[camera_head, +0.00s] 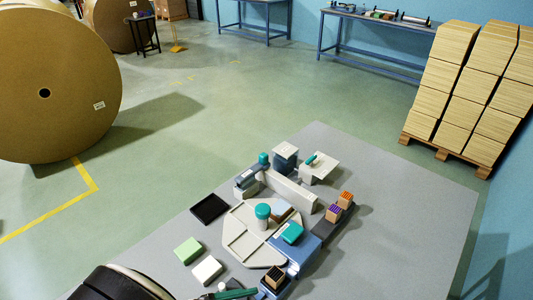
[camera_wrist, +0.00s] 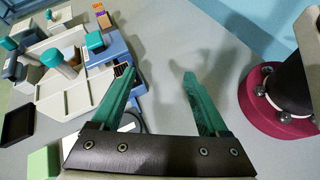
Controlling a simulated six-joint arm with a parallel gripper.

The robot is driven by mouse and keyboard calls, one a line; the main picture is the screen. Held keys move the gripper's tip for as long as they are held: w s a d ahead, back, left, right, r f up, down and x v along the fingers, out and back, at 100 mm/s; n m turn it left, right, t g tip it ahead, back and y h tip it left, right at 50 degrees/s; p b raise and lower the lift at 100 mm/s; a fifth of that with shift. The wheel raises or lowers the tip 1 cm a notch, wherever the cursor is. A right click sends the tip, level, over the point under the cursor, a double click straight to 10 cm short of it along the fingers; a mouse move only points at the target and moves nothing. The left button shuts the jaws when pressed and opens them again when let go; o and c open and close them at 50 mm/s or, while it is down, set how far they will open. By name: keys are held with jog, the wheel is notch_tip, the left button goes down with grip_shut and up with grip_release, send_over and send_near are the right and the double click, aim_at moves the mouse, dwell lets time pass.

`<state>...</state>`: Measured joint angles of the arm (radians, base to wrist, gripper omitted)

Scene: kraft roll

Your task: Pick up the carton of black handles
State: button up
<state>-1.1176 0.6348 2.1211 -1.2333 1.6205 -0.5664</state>
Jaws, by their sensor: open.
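The carton of black handles (camera_head: 274,279) is a small brown box with dark contents. It sits at the near end of a blue fixture (camera_head: 312,250), close to the front edge of the picture. In the wrist view the carton (camera_wrist: 121,70) lies behind the tip of the left finger, which hides part of it. My gripper (camera_wrist: 150,74) has two teal fingers spread wide apart with nothing between them. I cannot tell the exact gap between finger and carton.
A carton of purple items (camera_head: 334,213) and one of orange items (camera_head: 346,198) stand farther back on a dark strip. A pale tray (camera_head: 235,240) holds a teal-topped cylinder (camera_head: 263,216). Green (camera_head: 189,250) and white (camera_head: 207,271) blocks lie left. The grey surface at right is clear.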

aim_at(271, 280)
jog(key=a+f+n+t+y, duration=0.1)
jog(key=a+f+n+t, duration=0.3)
jog(key=a+n+t, duration=0.25)
jog(key=shift+g, duration=0.45)
jog(key=x, duration=1.5)
jog(key=shift+d, duration=0.45)
grip_shut()
